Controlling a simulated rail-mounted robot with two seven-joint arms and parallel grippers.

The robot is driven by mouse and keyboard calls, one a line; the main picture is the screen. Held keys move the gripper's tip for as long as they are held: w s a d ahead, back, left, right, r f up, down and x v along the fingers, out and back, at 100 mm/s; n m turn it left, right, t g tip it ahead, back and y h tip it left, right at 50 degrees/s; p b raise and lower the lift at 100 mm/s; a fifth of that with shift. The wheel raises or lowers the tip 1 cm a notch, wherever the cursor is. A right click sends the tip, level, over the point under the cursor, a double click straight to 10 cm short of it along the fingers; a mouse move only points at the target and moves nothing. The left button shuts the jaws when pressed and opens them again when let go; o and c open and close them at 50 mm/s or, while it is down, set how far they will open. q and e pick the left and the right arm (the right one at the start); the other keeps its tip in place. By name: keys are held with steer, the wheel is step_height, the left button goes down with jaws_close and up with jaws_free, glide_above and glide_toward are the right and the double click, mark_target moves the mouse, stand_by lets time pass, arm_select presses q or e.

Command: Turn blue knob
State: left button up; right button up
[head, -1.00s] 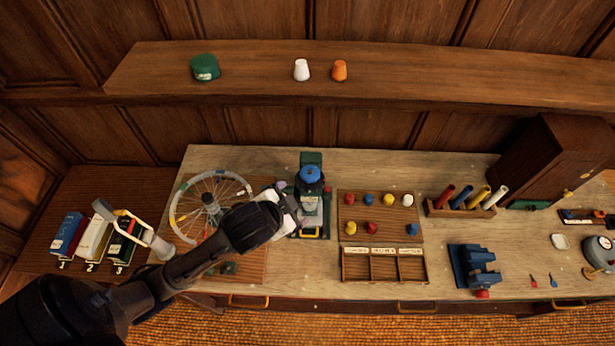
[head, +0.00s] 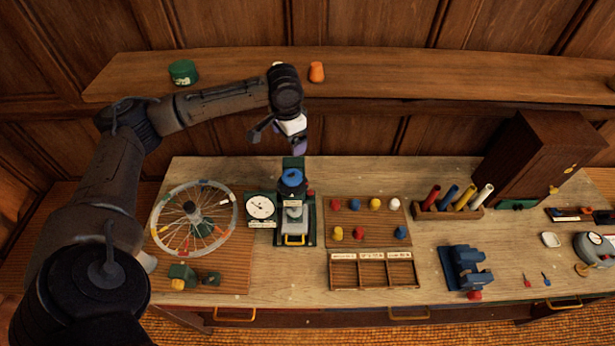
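The blue knob (head: 291,178) sits on top of a green press-like device (head: 294,232) in the middle left of the bench. My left gripper (head: 300,147) hangs above and just behind the knob, apart from it in the picture. Its fingers point down and are small and partly hidden by the wrist, so I cannot tell whether they are open or shut. My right gripper is not in view.
A round white dial (head: 261,207) and a spoked wheel (head: 195,218) stand left of the device. A board of coloured pegs (head: 350,218) lies to its right. The shelf (head: 420,85) behind holds a green tin (head: 184,72) and an orange cup (head: 316,72).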

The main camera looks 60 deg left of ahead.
mark_target(291, 177)
arm_select(q)
steer(key=f, duration=0.4)
steer(key=d+f+n+p, duration=0.1)
steer(key=f, duration=0.3)
steer(key=s+f+n+h, duration=0.1)
steer(key=f, duration=0.3)
steer(key=shift+d+f+g+p, duration=0.2)
steer(key=shift+g+p, duration=0.1)
steer(key=shift+p, duration=0.1)
steer(key=shift+f, duration=0.8)
